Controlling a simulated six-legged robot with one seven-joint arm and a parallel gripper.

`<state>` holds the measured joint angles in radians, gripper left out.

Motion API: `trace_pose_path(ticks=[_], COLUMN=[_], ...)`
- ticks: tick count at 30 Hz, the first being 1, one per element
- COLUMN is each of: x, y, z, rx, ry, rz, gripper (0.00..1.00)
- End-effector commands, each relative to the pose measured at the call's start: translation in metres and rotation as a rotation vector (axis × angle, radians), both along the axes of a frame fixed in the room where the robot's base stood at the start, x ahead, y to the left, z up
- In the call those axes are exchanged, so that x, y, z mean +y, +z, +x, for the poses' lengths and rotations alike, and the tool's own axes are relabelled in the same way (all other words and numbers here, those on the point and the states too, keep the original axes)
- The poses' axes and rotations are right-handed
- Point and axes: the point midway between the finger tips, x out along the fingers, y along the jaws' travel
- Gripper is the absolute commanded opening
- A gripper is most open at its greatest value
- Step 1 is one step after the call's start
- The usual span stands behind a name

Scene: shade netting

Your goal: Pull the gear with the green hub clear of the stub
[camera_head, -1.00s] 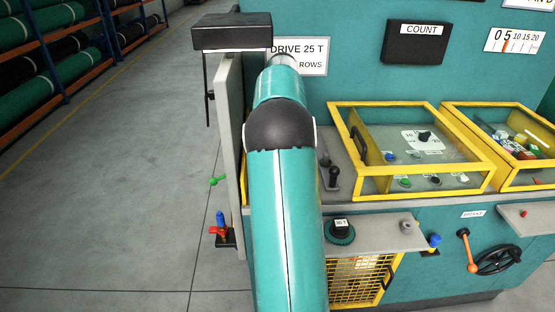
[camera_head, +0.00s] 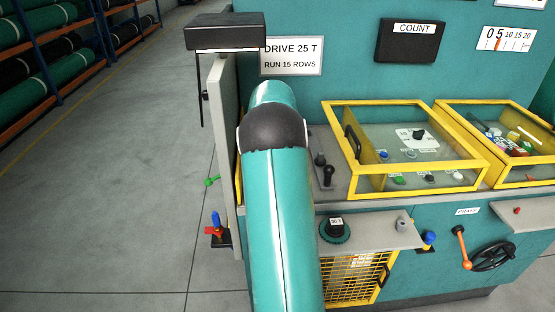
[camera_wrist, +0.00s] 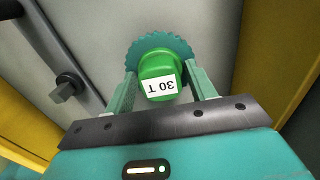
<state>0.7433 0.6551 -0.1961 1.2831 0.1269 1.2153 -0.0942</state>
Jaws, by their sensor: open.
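In the wrist view, the gear with the green hub (camera_wrist: 158,67) faces me. Its hub carries a white "30 T" label, upside down in this view, and its teal toothed rim (camera_wrist: 184,50) shows behind. My gripper (camera_wrist: 162,92) is open, with one finger on each side of the hub. I cannot tell whether either finger touches it. The stub is hidden behind the hub. In the head view, my arm and the open panel door hide the gripper and this gear.
Another dark gear with a white label (camera_head: 334,229) lies on the grey shelf (camera_head: 375,236), with a small grey post (camera_head: 402,225) to its right. The grey panel door (camera_head: 220,130) stands left of my arm. Yellow-framed glazed boxes (camera_head: 405,148) are at right. Open floor lies left.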

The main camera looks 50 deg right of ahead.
Motion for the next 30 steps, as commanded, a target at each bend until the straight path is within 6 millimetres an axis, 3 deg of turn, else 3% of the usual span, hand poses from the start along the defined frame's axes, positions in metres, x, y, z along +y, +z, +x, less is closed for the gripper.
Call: trace_pose_path(ticks=[5,6,14,30], x=[0.0001,0.0001,0.0001,-0.0003], y=[0.0002,0.0002,0.0004,0.0084], z=[0.0000,0.0001,0.0001,0.0001], rx=[0.000,0.000,0.000,-0.001], ry=[0.000,0.000,0.000,0.000], rz=[0.000,0.000,0.000,-0.002], gripper=[0.55,0.52,0.00,0.00])
